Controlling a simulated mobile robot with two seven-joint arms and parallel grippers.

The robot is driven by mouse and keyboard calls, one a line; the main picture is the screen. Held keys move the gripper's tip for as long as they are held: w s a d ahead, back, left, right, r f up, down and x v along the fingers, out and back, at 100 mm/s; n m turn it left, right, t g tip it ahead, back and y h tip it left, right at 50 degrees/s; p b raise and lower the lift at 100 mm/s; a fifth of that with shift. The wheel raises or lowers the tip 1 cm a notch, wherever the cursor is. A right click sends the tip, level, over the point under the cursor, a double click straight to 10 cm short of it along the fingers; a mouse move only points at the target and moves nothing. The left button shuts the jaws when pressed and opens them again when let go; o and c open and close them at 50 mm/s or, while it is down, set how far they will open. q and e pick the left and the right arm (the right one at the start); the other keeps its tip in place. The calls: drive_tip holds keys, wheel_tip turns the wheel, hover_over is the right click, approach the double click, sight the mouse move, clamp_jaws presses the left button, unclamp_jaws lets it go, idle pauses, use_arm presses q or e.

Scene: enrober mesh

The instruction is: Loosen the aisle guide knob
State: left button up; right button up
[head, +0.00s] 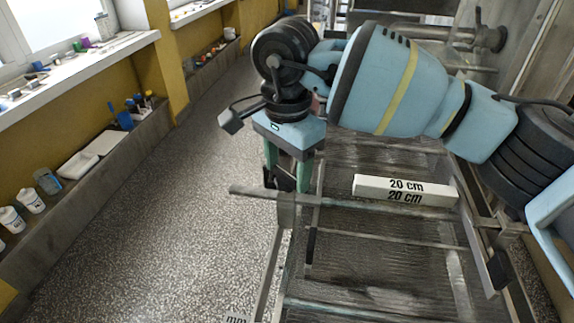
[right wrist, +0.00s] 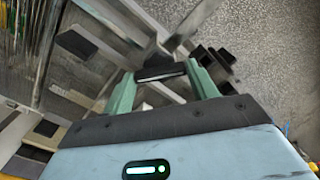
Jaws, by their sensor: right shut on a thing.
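The aisle guide knob (head: 284,181) is a small dark part on the aisle side of the mesh frame, where a grey guide bar (head: 345,201) crosses the side rail. My right gripper (head: 286,186) points down from above with its green fingers on either side of the knob, and it is shut on it. The fingers partly hide the knob in the head view. In the right wrist view a dark block (right wrist: 160,72) lies between the fingertips (right wrist: 159,70), seen at a slant. My left gripper is in neither view.
The speckled floor (head: 160,235) at left is clear. A wall ledge with bottles (head: 32,201) runs along the far left.

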sight(287, 173)
drive_tip(key=n+b, duration=0.1)
drive_tip(key=n, duration=0.6)
idle(0.6)
drive_tip(key=o, duration=1)
wheel_tip(287, 173, up, 8)
drive_tip(key=shift+f, duration=0.1)
drive_tip(key=shift+f, duration=0.1)
